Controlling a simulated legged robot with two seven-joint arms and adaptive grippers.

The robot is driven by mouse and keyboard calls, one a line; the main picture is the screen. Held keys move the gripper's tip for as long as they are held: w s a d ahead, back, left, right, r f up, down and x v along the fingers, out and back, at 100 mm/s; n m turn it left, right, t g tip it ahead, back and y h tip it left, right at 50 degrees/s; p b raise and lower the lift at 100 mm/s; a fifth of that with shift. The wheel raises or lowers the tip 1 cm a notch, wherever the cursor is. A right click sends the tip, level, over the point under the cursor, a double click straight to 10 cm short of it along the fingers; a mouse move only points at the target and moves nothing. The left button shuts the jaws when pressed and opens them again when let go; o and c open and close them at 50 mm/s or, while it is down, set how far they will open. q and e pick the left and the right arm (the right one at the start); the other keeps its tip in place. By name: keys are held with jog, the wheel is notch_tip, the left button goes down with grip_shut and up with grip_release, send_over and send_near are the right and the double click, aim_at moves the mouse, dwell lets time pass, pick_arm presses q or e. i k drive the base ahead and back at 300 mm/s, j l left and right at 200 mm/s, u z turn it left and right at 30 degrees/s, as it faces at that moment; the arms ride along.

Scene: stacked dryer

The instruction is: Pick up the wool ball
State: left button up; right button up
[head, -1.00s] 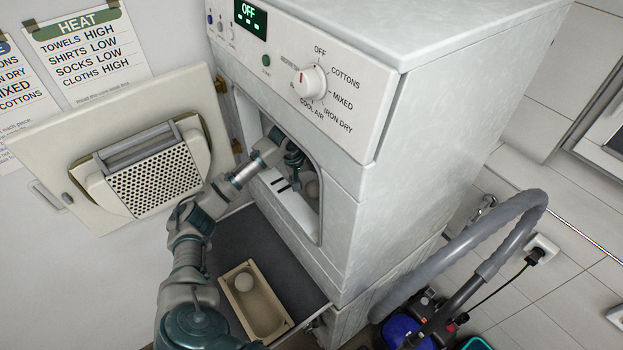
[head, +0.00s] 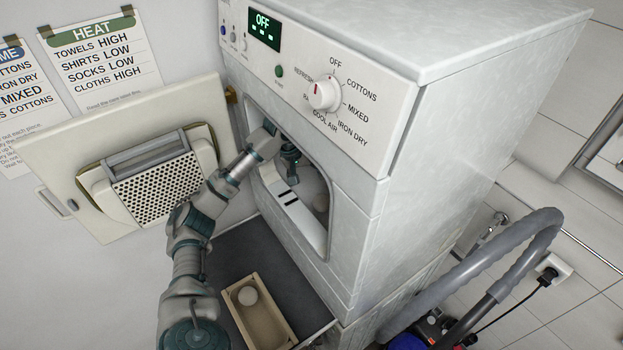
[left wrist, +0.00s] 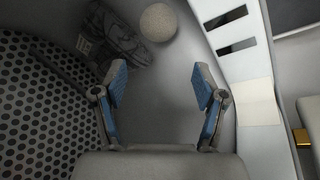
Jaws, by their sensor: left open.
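A pale wool ball (left wrist: 158,22) lies inside the dryer drum near the top of the left wrist view, beyond my fingertips and apart from them. Beside it is a dark patterned cloth-like item (left wrist: 117,38). My left gripper (left wrist: 160,82) is open and empty, with both blue-padded fingers spread. My right gripper is not in view.
The dryer door (head: 100,222) stands open to the left. The opening's white rim (head: 307,232) lies close around my arm. A perforated drum wall (left wrist: 40,105) is left of my gripper. A grey hose (head: 470,262) stands on the right.

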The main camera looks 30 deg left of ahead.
aim_at(247, 296)
jog(key=k+l, duration=1.25)
